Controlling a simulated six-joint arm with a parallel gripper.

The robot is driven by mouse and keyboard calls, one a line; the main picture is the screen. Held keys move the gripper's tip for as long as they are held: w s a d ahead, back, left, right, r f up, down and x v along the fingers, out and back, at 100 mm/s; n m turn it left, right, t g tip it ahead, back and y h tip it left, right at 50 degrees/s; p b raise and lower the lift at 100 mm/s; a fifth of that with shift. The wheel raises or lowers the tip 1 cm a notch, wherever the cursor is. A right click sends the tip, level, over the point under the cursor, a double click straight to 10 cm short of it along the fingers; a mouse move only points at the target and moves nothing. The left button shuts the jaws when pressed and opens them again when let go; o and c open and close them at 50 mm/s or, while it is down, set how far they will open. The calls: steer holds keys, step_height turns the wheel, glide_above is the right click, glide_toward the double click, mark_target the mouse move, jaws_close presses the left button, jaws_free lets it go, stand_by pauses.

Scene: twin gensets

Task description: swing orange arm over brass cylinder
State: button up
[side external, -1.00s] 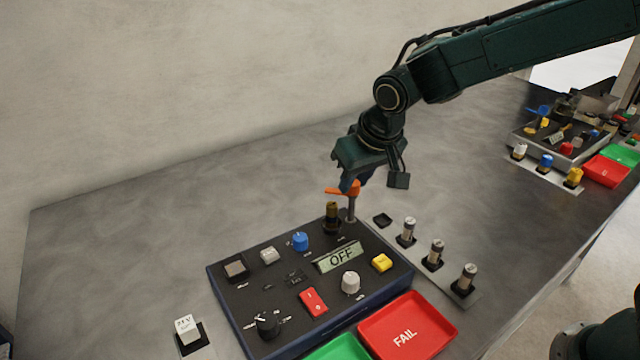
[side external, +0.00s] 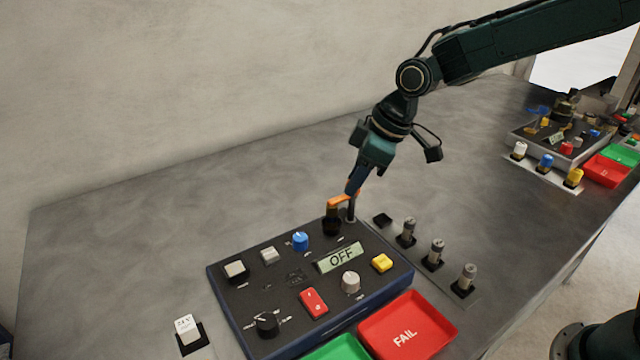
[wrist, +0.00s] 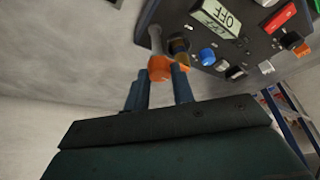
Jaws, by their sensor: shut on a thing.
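The orange arm (side external: 343,199) sits on top of a grey post (side external: 351,212) at the back corner of the panel. It points left in the side view, and its free end appears to lie over the top of the brass cylinder (side external: 331,223), which looks dark and shadowed there. In the wrist view the orange arm (wrist: 160,68) shows between my fingers, with the brass cylinder (wrist: 179,46) beside the post. My gripper (side external: 353,189) is tilted and shut on the orange arm; its fingers also show in the wrist view (wrist: 159,82).
The panel (side external: 225,290) carries knobs, buttons and a display (side external: 340,257) reading OFF. Several small cylinders (side external: 437,250) stand in holders to its right. A red FAIL tray (side external: 408,325) and a green tray (side external: 342,349) lie in front. The table left of the panel is mostly clear.

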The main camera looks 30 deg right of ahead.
stand_by(0.3)
steer(key=o, duration=1)
steer(key=shift+r, duration=0.1)
steer(key=v, duration=1.3)
steer(key=shift+s+d+r, duration=0.1)
steer(key=shift+d+r, duration=0.15)
steer(key=shift+s, duration=0.1)
